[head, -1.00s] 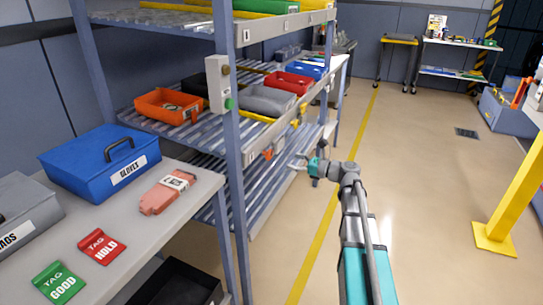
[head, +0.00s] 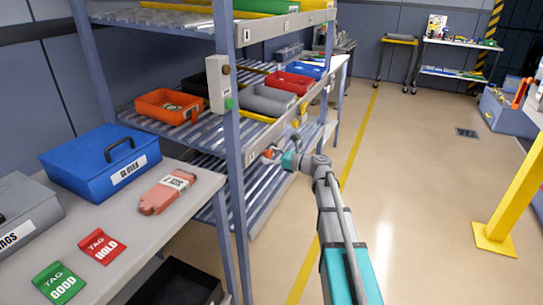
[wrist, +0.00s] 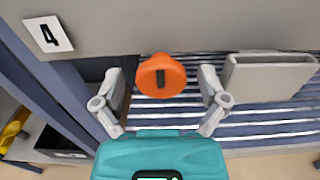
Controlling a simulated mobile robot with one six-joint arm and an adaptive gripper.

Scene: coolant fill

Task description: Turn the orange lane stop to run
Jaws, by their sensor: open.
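The orange lane stop (wrist: 161,76) is a round knob with a dark slot-like mark running up and down on its face. In the head view the orange knob (head: 269,154) shows small at my gripper (head: 276,156). In the wrist view my gripper (wrist: 161,92) is open, with one finger on each side of the knob. Gaps show between the fingers and the knob. The knob's lettering, if any, cannot be read.
A grey box-like part (wrist: 268,77) sits on the rail to the knob's right. The rack's blue upright (head: 232,150) stands left of my gripper. Orange (head: 168,106), grey (head: 268,100) and red (head: 288,83) bins rest on the shelf above.

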